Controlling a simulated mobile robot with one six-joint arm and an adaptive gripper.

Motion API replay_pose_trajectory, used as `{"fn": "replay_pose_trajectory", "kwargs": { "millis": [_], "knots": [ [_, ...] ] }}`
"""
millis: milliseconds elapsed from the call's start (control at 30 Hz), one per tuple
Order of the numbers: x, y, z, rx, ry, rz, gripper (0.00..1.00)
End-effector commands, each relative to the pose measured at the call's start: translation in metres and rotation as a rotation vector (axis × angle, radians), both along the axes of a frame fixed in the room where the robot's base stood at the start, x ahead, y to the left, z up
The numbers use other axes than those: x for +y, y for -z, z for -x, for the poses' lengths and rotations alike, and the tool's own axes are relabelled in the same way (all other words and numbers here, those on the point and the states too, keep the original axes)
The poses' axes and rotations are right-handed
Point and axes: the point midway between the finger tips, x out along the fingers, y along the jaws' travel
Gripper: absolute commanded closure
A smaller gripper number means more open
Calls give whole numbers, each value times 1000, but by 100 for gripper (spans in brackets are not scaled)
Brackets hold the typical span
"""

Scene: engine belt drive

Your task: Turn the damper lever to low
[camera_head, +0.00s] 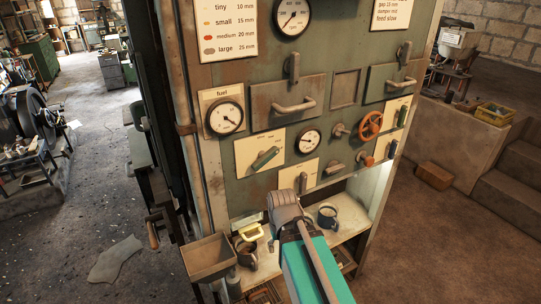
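A green-gripped lever (265,158) sits tilted on a cream plate in the left middle of the green panel. A dark green lever (403,115) and a teal lever (392,149) sit on plates at the panel's right edge. A grey lever (303,183) is on a plate low in the middle. The plates' lettering is too small to read, so I cannot tell which is the damper lever. My gripper (284,202) is in front of the panel's lower part, apart from the green-gripped lever in the picture. My arm hides part of the shelf. The fingers are not clear.
A fuel gauge (224,118), an orange handwheel (370,125) and drawers with protruding handles (295,105) are on the panel. Mugs (328,216) stand on the shelf (348,228) below. A hopper tray (208,257) juts out at lower left. The floor at right is largely open.

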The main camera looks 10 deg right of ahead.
Motion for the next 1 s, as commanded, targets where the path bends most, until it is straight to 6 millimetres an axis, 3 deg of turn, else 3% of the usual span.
{"fn": "replay_pose_trajectory", "kwargs": {
  "millis": [700,1000],
  "knots": [
    [-1,-131,0,0,1,1,37],
    [-1,-162,0,0,1,1,37]
  ]
}}
